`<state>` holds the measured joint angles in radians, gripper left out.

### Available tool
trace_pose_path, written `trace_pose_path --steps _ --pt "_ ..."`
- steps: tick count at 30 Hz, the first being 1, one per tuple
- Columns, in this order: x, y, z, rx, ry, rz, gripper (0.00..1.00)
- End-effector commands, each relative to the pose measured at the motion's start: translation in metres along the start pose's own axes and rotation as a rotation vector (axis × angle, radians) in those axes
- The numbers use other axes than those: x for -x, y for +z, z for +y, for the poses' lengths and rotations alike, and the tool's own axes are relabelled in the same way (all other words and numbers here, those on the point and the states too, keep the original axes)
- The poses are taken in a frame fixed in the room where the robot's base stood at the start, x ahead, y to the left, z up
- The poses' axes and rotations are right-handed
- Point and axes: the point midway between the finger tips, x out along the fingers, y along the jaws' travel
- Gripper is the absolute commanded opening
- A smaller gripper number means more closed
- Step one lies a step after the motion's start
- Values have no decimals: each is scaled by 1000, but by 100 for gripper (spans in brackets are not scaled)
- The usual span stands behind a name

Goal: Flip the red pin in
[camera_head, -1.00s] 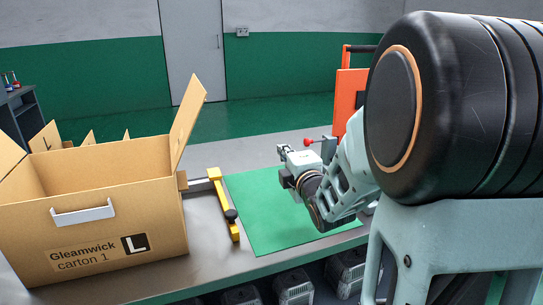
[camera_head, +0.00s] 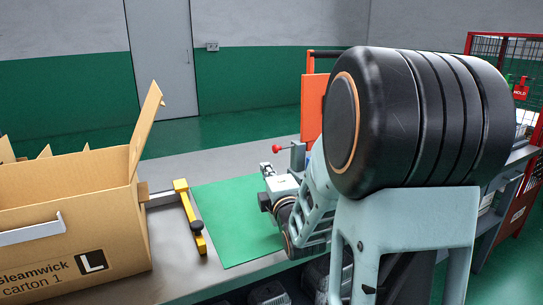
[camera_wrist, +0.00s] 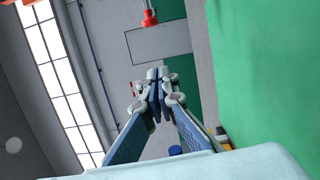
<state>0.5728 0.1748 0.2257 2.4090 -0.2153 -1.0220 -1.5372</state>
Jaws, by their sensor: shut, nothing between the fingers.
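The red pin (camera_head: 277,148) is a small red knob with a short stem, pointing left from a grey block (camera_head: 298,155) at the back of the bench. In the wrist view the red pin (camera_wrist: 149,18) shows at the top, past my fingertips and apart from them. My gripper (camera_head: 267,170) is in front of the pin and slightly lower in the head view, over the green mat. In the wrist view my gripper (camera_wrist: 157,80) is shut with its fingertips together and empty. My own arm covers part of the area right of the block.
The green mat (camera_head: 225,215) is clear on its left. A yellow clamp-like bar (camera_head: 188,208) and a large open carton (camera_head: 110,225) stand at left. An orange panel (camera_head: 314,100) with a dark handle stands behind the block. A red mesh cage (camera_head: 505,45) is at far right.

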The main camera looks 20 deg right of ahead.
Motion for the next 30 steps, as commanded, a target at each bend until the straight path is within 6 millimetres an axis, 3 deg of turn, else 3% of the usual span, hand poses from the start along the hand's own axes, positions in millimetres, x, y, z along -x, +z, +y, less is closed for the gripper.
trace_pose_path --steps 13,21,30 --pt "-86 0 -1 -2 1 -1 0" --pt "-92 33 0 -1 0 -2 0" --pt "-94 39 0 0 1 0 0"
